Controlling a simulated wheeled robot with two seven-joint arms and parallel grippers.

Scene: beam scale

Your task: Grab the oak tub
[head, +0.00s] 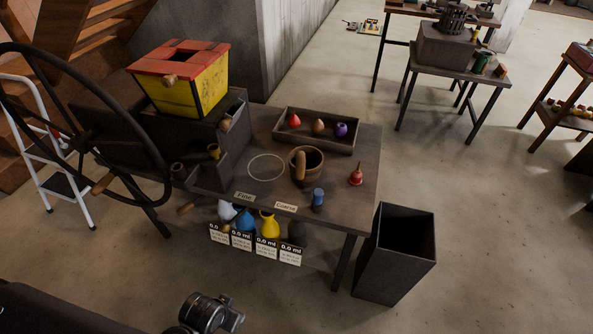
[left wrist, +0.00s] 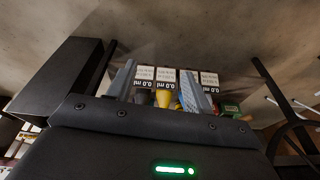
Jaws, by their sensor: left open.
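The oak tub (head: 313,171) is a small round wooden tub standing upright on the dark workbench (head: 345,205), with a paler wooden handle-like piece at its left side. It sits right of a pale ring outline (head: 266,167) and in front of a shallow tray. Nothing holds it. My left gripper (left wrist: 158,68) is open and empty in the left wrist view, its two grey fingers pointing toward the cards under the bench. In the head view my left arm is low at the bottom left, well short of the bench; its fingers are not clear there. My right gripper is not in view.
A tray (head: 340,146) with three small coloured objects lies behind the tub. A blue-topped piece (head: 318,199) and a red bell-like piece (head: 355,176) stand near it. A black bin (head: 394,260) stands right of the bench; a large wheel (head: 160,150) is at left.

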